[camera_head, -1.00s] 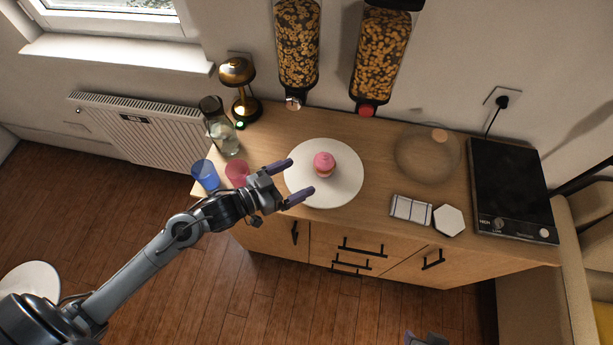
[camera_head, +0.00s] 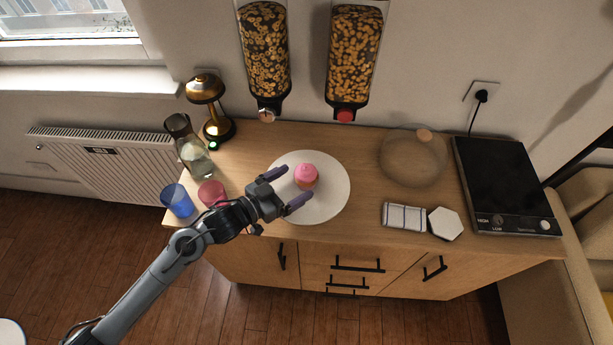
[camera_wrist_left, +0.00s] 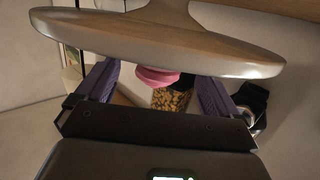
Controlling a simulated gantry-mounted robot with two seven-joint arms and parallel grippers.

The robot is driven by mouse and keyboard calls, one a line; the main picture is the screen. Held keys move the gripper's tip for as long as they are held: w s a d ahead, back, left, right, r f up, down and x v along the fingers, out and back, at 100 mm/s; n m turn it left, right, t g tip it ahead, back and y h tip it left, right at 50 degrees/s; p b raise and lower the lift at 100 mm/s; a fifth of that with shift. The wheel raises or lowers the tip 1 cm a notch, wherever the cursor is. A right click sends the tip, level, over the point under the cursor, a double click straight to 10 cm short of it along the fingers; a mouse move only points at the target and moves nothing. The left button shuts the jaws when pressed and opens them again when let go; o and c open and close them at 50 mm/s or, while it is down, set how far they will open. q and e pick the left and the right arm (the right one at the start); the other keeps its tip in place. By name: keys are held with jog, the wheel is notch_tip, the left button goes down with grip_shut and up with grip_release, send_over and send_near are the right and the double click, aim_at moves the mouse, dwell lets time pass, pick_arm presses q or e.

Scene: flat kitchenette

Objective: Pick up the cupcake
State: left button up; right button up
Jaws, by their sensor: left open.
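The cupcake (camera_head: 306,177) has pink frosting and sits upright on a round white raised stand (camera_head: 331,199) on the wooden counter. My left gripper (camera_head: 296,184) is open with purple fingers and reaches in from the left. Its fingertips are at the near left side of the cupcake, one on either side. In the left wrist view, which appears upside down, the pink frosting (camera_wrist_left: 155,77) shows between the spread fingers, below the stand (camera_wrist_left: 110,36). Whether any finger touches the cupcake cannot be told. My right gripper is not in view.
A blue glass (camera_head: 178,201) and a red glass (camera_head: 211,193) stand near my left arm, with a glass carafe (camera_head: 190,150) and brass lamp (camera_head: 206,92) behind. A glass dome (camera_head: 412,160), folded cloth (camera_head: 404,216) and black hob (camera_head: 506,184) are to the right. Cereal dispensers (camera_head: 264,50) hang above.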

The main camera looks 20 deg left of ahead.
aim_at(298, 182)
pick_arm(q)
jog(key=shift+b+x, duration=0.5)
jog(key=shift+x, duration=2.1)
jog(key=shift+f, duration=0.1)
jog(key=c, duration=0.7)
